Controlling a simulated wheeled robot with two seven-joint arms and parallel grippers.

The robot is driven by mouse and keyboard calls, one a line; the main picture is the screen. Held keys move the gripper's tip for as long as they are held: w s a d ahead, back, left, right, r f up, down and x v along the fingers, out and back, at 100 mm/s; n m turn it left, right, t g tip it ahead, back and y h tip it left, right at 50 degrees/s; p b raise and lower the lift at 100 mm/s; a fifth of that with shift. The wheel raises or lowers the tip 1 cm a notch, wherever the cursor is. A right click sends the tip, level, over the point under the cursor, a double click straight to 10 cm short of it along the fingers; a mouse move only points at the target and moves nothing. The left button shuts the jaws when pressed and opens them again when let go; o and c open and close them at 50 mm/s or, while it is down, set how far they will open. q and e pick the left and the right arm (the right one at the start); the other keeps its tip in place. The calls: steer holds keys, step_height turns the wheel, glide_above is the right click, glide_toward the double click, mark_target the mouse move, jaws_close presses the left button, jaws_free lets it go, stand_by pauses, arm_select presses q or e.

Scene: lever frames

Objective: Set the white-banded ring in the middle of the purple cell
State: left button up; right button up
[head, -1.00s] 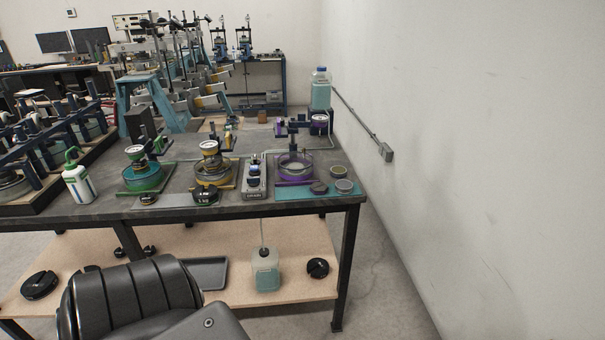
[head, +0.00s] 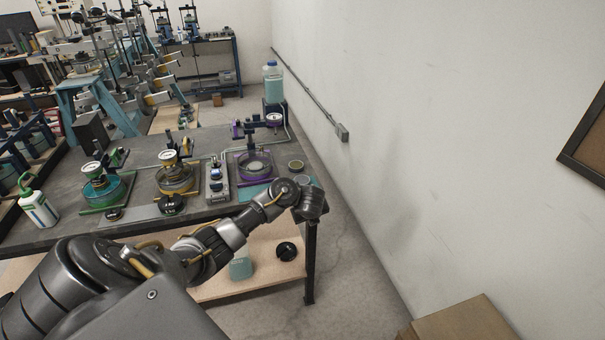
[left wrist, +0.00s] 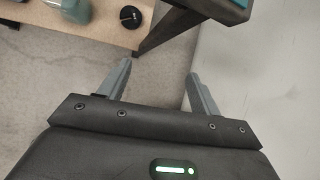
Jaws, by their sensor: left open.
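The purple cell (head: 255,166) is a round purple-rimmed dish under a dark post on the bench, with a pale disc inside. Other small round pieces there are partly hidden by my left wrist. I cannot tell which is the white-banded ring. My left arm reaches across the bench's front right corner. In the left wrist view my left gripper (left wrist: 158,72) is open and empty, over the floor beside the bench corner. My right gripper is not in view.
A yellow cell (head: 176,180) and a green cell (head: 104,190) stand left of a grey control box (head: 217,184). A teal bottle (head: 272,80) stands behind. A brown box (head: 465,320) is at lower right.

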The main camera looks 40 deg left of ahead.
mark_target(302, 179)
arm_select(q)
steer(key=w+a+r+m+t+y+p, duration=0.1)
steer(key=a+r+m, duration=0.1)
steer(key=r, duration=0.5)
steer(key=w+a+r+m+t+y, duration=0.1)
steer(key=a+r+y, duration=0.1)
steer(key=r, duration=0.4)
steer(key=b+x, duration=0.2)
steer(key=x, duration=0.3)
steer(key=b+x, duration=0.2)
steer(key=x, duration=0.3)
steer(key=shift+a+f, duration=0.15)
steer(key=shift+f, duration=0.35)
steer(key=shift+c, duration=0.4)
steer(key=c, duration=0.9)
steer(key=shift+r, duration=0.1)
steer(key=shift+r, duration=0.1)
